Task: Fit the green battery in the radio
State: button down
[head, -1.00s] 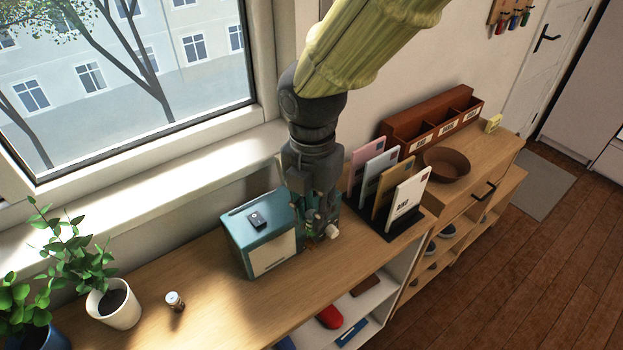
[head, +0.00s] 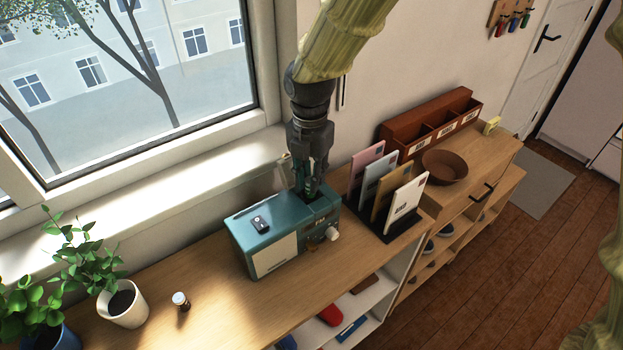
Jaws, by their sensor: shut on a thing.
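The teal radio (head: 255,236) with a pale front panel stands on the wooden counter below the window. A white knob (head: 332,234) shows on the right of its front. My gripper (head: 308,194) points down at the right part of the radio's top. It is shut on the green battery, of which only a little green (head: 308,198) shows between the fingers. The fingers hide most of the battery and the spot below it. I cannot tell whether the battery touches the radio or is partly inside it.
A small dark device (head: 261,223) lies on the radio's top left. A letter rack (head: 402,222) with several envelopes stands close on the right, a brown bowl (head: 444,167) beyond. A small bottle (head: 181,300) and potted plants (head: 123,304) stand left. Counter between is clear.

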jog(key=shift+f, duration=1.1)
jog(key=shift+f, duration=0.25)
jog(key=c, duration=1.3)
grip_release()
notch_tip(320, 180, up, 13)
jog(key=b, duration=0.1)
jog(key=shift+f, duration=0.2)
